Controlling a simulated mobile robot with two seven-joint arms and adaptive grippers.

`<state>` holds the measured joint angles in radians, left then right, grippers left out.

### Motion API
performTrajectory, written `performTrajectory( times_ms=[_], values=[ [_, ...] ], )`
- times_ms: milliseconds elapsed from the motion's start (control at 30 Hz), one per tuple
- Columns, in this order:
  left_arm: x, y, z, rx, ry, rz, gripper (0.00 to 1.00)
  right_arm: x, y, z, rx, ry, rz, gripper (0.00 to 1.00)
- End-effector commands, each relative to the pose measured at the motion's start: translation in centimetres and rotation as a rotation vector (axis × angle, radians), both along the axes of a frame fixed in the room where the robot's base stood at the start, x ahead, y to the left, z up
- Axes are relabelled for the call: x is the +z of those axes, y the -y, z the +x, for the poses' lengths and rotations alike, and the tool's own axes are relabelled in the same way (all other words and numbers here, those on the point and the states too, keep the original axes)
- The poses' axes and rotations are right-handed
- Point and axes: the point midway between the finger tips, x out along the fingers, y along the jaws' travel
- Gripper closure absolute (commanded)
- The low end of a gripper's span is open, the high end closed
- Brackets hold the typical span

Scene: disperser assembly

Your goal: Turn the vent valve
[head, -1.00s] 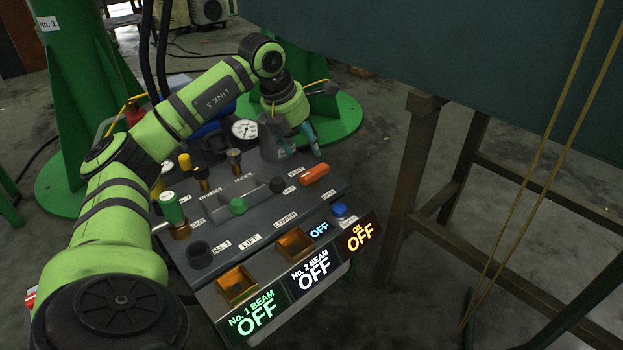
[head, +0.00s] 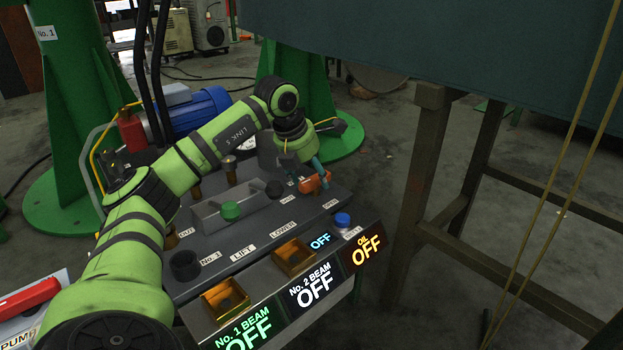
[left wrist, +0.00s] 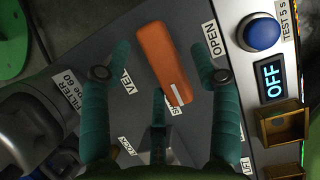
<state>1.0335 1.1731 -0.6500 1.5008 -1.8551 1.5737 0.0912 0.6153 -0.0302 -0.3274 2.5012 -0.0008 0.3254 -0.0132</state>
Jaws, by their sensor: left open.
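The vent valve is an orange bar handle (head: 314,184) at the far right part of the sloped control panel. It also shows in the left wrist view (left wrist: 163,62), lying between the fingers and slightly tilted. A label starting "VE" is beside it, "OPEN" is to its right, and another label is partly hidden below it. My left gripper (left wrist: 161,50) is open, with one teal finger on each side of the handle and a visible gap on both sides. In the head view the gripper (head: 308,176) points down over the handle. My right gripper is out of view.
A brown metal frame (head: 406,210) stands to the right.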

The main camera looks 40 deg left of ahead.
Motion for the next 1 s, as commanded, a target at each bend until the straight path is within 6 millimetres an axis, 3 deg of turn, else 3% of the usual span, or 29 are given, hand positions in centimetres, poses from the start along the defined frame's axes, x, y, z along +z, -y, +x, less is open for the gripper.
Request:
performTrajectory(
  times_ms=[133, 167, 300, 667, 1000],
  values=[
    [0.1, 0.0, 0.0, 0.000, 0.001, 0.000, 0.38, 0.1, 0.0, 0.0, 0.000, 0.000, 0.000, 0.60],
    [0.1, 0.0, 0.0, 0.000, 0.001, 0.000, 0.42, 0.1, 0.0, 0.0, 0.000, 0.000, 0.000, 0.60],
    [0.1, 0.0, 0.0, 0.000, 0.000, 0.000, 0.95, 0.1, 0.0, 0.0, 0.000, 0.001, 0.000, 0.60],
    [0.3, 0.0, -0.1, 0.026, -0.002, -0.001, 0.95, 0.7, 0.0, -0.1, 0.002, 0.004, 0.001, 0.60],
    [0.7, 0.2, -0.2, 0.224, -0.003, 0.002, 0.95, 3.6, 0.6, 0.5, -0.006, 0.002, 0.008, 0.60]
  ],
)
